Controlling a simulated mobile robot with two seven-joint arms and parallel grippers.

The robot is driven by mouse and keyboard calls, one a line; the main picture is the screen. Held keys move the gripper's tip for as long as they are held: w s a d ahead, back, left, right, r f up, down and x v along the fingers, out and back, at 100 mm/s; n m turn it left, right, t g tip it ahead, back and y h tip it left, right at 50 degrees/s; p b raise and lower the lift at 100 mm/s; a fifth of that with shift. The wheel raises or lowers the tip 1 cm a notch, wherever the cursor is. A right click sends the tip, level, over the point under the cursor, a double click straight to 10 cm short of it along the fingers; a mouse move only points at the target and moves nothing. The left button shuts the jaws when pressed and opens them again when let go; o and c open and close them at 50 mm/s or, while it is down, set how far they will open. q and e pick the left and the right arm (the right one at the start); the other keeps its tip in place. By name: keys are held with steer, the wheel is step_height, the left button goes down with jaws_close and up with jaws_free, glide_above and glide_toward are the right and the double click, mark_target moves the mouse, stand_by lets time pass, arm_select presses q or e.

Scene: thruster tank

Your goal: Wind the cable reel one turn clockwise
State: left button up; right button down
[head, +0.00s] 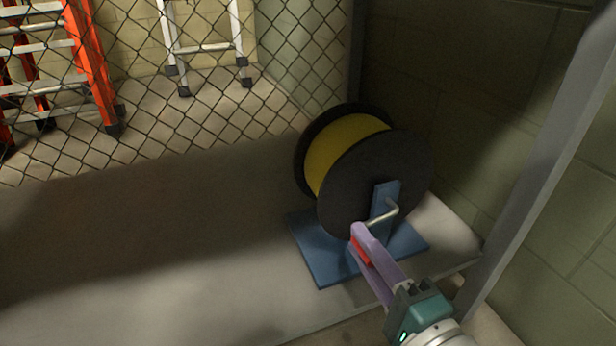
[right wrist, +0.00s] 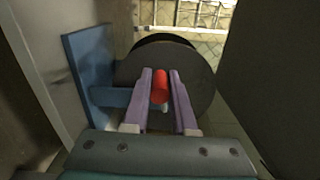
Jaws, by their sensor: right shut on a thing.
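The cable reel (head: 385,165) has black round side plates with yellow cable (head: 335,148) wound between them. It stands upright on a blue stand (head: 325,255) on the grey surface. A bent grey metal crank (head: 390,208) comes off the near side of the reel and ends in a red handle (head: 361,250). My right gripper (head: 358,240) has its purple fingers shut on the red handle, low at the front of the reel. In the right wrist view the red handle (right wrist: 160,86) sits between the two fingers (right wrist: 160,88). My left gripper is not in view.
A chain-link fence (head: 200,90) runs behind the reel, with an orange ladder (head: 92,65) and a white ladder (head: 205,48) beyond it. A grey post (head: 545,150) and block wall stand close on the right. The surface left of the reel is clear.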

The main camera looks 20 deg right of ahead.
steer(key=shift+r+m+p, duration=0.35)
steer(key=shift+r+m, duration=0.25)
steer(key=shift+m, duration=0.3)
steer(key=c, duration=0.7)
jaws_free()
steer(key=shift+s, duration=0.3)
steer(key=s+p, duration=0.1)
steer(key=s, duration=0.2)
steer(key=s+p, duration=0.1)
steer(key=s, duration=0.2)
steer(key=s+p, duration=0.1)
steer(key=s, duration=0.2)
steer(key=shift+s+d, duration=0.2)
steer(key=shift+d, duration=0.2)
